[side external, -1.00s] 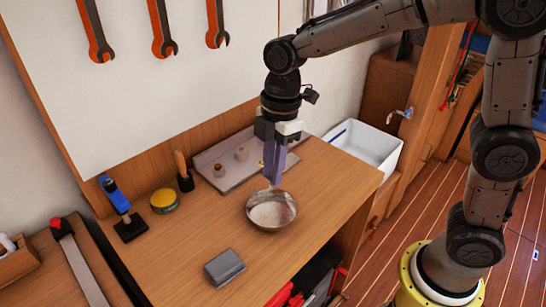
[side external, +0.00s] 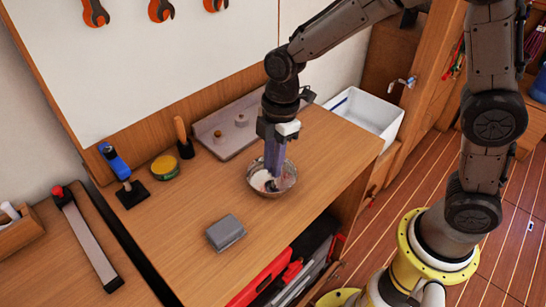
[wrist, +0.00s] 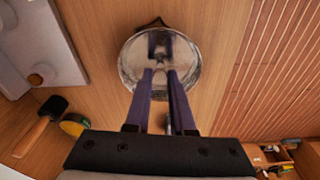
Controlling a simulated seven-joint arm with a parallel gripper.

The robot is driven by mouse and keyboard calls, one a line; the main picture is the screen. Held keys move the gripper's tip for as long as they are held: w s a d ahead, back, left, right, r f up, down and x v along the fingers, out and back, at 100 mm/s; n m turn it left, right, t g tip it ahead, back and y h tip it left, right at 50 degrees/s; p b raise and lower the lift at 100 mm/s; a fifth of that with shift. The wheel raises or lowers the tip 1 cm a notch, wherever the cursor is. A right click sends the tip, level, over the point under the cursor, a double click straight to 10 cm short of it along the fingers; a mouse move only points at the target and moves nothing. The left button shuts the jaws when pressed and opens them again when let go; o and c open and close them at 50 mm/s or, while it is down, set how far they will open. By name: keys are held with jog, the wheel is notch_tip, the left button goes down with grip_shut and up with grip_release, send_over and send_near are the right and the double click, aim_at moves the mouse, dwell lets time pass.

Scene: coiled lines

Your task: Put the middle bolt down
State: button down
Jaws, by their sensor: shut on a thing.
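My gripper (side external: 271,178) points straight down with its fingertips inside the round metal bowl (side external: 290,181). In the wrist view, the fingers (wrist: 160,68) reach down into the same bowl (wrist: 127,66). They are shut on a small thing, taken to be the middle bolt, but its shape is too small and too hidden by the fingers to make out. I cannot tell whether it touches the bowl's bottom. Two small bolt-like pieces stand upright on the grey tray (side external: 228,148) behind: one nearer left (side external: 219,136), one farther right (side external: 241,120).
A grey box (side external: 225,232) lies in front of the bowl. A yellow tin (side external: 165,167), a wooden-handled tool (side external: 183,138) and a blue-handled tool (side external: 119,170) stand to the left. A white bin (side external: 365,118) is at the right. The bench around the bowl is clear.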

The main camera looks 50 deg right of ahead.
jog(key=c, duration=0.7)
grip_release()
